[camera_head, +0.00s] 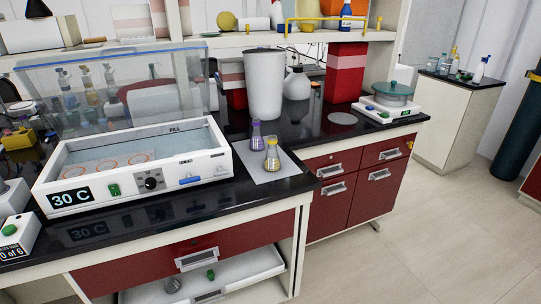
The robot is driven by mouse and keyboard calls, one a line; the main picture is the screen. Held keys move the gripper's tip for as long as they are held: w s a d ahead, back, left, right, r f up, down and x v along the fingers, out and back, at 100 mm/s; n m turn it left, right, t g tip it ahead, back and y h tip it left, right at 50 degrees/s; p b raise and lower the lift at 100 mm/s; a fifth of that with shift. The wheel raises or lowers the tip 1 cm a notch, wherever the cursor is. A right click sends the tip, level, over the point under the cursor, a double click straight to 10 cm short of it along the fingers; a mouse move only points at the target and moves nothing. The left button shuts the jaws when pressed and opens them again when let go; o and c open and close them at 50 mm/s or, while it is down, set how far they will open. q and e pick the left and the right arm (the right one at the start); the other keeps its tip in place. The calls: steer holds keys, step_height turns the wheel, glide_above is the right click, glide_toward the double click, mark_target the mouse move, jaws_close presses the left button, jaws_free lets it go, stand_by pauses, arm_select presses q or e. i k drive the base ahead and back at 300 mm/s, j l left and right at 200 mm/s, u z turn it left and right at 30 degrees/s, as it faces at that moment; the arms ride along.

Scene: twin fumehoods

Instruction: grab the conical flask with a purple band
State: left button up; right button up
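A conical flask with a purple band (257,136) stands upright on a grey mat (270,175) on the black worktop. A second conical flask, with yellow on it (272,156), stands just in front of it and slightly to the right. The two look very close together, and I cannot tell whether they touch. Neither of my grippers shows in the head view.
A water bath (200,164) with its clear lid raised stands left of the mat. A tall white container (264,84) stands behind the flasks. A balance (388,107) sits at the right end. The floor (430,230) at the right is clear.

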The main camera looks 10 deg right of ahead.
mark_target(256, 142)
steer(key=i+l+u, duration=0.15)
steer(key=u, duration=0.4)
steer(key=i+l+u, duration=0.1)
steer(key=l, duration=0.3)
steer(key=i+l+u, duration=0.25)
steer(key=i+l, duration=0.15)
steer(key=l, duration=0.4)
steer(key=i+l+u, duration=0.15)
steer(key=l, duration=0.25)
steer(key=l+u, duration=0.1)
steer(key=l, duration=0.35)
steer(key=i+l+u, duration=0.1)
steer(key=l, duration=0.35)
steer(key=i, duration=0.05)
